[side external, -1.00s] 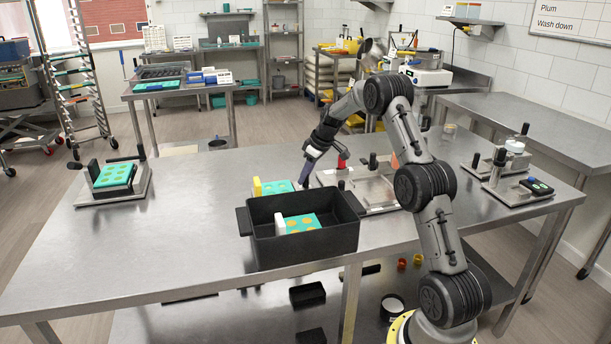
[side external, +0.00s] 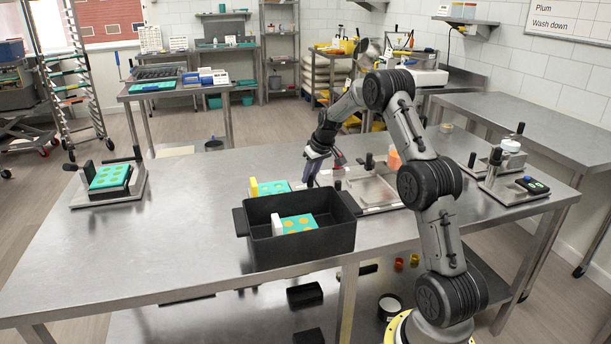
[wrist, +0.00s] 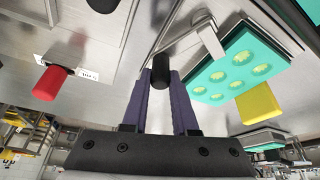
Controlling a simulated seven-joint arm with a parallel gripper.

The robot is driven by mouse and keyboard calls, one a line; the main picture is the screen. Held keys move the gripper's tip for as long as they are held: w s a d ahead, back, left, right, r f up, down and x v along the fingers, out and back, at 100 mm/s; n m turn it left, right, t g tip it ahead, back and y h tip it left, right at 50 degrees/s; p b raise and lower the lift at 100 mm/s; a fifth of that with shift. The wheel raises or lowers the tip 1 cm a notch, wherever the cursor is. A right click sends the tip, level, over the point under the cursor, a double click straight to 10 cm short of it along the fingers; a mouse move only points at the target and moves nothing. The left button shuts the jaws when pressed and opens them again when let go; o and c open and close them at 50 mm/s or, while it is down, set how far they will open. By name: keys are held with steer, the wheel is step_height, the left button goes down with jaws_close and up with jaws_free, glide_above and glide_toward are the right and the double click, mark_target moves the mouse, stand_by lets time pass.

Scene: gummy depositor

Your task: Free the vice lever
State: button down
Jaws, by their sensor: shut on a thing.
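My gripper (side external: 312,172) is low over the table behind the black bin. In the wrist view its purple fingers (wrist: 161,90) are shut on a black cylindrical knob, the vice lever's grip (wrist: 160,68). A thin metal rod shows near the knob; its far end is hard to follow. Beside it lies a teal mould (wrist: 235,68) with several round cavities, a yellow block (wrist: 258,103) at its edge and a pale metal bar (wrist: 208,38) against it. The mould (side external: 273,187) and yellow block (side external: 254,187) also show in the side view, where the fingers hide the lever.
The black bin (side external: 300,252) in front holds another teal mould (side external: 300,223). A red handle (wrist: 50,82) stands close by on a metal fixture (side external: 374,190). Another vice with a teal mould (side external: 110,177) sits at left. The table between them is clear.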

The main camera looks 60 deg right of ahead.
steer(key=s+m, duration=0.1)
steer(key=s+m+g+h, duration=0.1)
steer(key=m, duration=0.1)
steer(key=shift+d+m, duration=0.15)
steer(key=shift+m, duration=0.15)
steer(key=shift+s+m+g+h, duration=0.25)
steer(key=shift+s+m, duration=0.2)
steer(key=shift+m, duration=0.4)
steer(key=shift+s+m+g+h, duration=0.25)
steer(key=shift+s+m, duration=0.2)
steer(key=shift+m, duration=0.4)
steer(key=shift+s, duration=0.1)
steer(key=c, duration=0.7)
jaws_free()
steer(key=v, duration=1.4)
steer(key=shift+f, duration=0.1)
